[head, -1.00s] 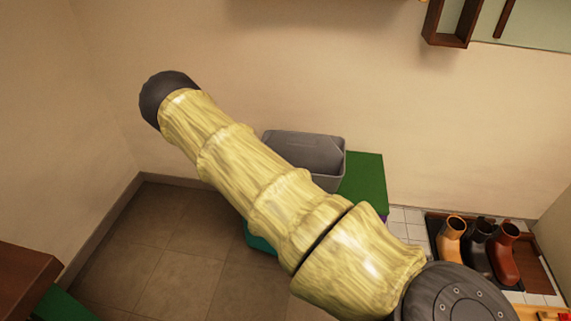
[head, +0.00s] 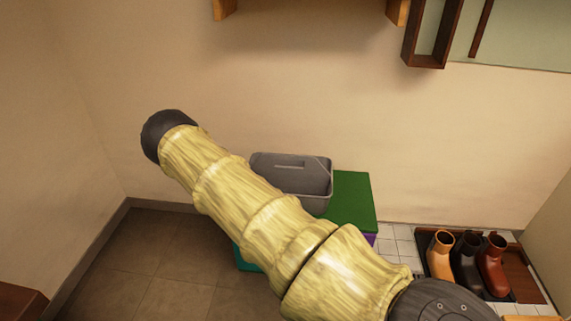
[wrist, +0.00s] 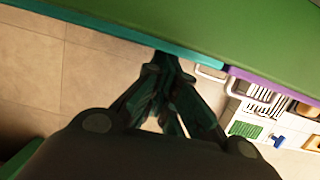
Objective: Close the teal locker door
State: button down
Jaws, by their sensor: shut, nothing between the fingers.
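The teal locker door shows in the head view (head: 245,263) as a small patch low beside my arm, which hides most of it. In the wrist view the teal door (wrist: 105,30) is a thin strip along the edge of the green locker top (wrist: 230,30), seen from above. It runs nearly in line with the purple door (wrist: 268,86); I cannot tell whether a gap remains. A pale handle (wrist: 210,72) is near their meeting point. My gripper (wrist: 170,66) is shut and empty, its fingertips right at the teal strip; contact is unclear. My arm hides the gripper in the head view.
A grey bin (head: 290,180) stands on the green top. Boots (head: 467,262) stand on a tray at the right. A dark wall frame (head: 432,35) hangs above. A brown furniture corner (head: 20,302) is at lower left. Tiled floor (head: 165,255) left of my arm is clear.

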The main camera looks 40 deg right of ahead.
jog(key=shift+w+d+r, duration=0.1)
jog(key=shift+w+d, duration=0.05)
jog(key=shift+w, duration=0.1)
jog(key=s+a+r+p, duration=0.2)
jog(key=s+a+r, duration=0.2)
jog(key=r, duration=0.5)
jog(key=shift+s+a+r, duration=0.2)
jog(key=shift+a+r, duration=0.05)
jog(key=shift+a, duration=0.4)
